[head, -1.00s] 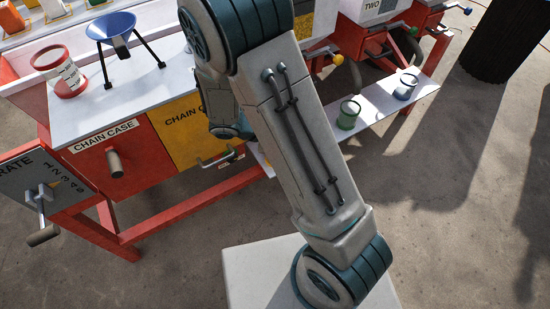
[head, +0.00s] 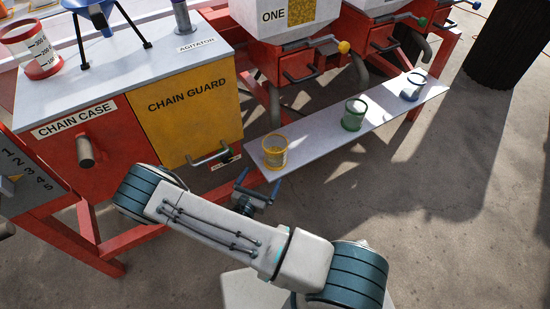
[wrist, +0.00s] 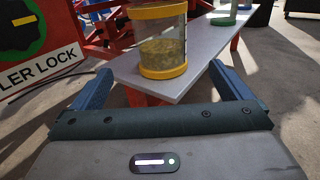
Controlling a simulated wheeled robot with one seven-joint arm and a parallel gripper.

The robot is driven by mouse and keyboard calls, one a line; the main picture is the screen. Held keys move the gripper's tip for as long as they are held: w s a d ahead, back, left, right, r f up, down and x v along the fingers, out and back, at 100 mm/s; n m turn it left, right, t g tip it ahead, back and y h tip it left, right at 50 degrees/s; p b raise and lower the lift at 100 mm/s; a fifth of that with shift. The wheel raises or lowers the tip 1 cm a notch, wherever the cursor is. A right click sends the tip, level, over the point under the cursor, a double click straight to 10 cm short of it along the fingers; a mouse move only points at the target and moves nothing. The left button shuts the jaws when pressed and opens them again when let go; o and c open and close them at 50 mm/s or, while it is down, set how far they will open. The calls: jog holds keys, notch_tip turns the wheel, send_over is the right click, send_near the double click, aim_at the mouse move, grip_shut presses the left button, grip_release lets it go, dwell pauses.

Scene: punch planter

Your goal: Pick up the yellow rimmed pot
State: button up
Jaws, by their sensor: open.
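The yellow rimmed pot (head: 275,151) stands upright at the near left end of the narrow grey shelf (head: 318,137). It is a clear cylinder with yellow top and bottom rims and grainy contents, and it also shows in the wrist view (wrist: 162,45), where its top is cut off. My gripper (head: 258,184) is open and empty, just short of the shelf's near end and close to the pot. In the wrist view my gripper (wrist: 162,85) has one blue finger on each side, with the pot ahead between them and not touched.
A green rimmed pot (head: 354,113) and a blue rimmed pot (head: 412,87) stand farther along the shelf. The yellow chain guard panel (head: 190,105) with its handle and the red frame lie to the left. Open floor lies right of the shelf.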

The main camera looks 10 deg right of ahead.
aim_at(279, 146)
jog(key=b+x, duration=0.3)
jog(key=x, duration=1)
jog(key=shift+d, duration=0.1)
jog(key=c, duration=1.2)
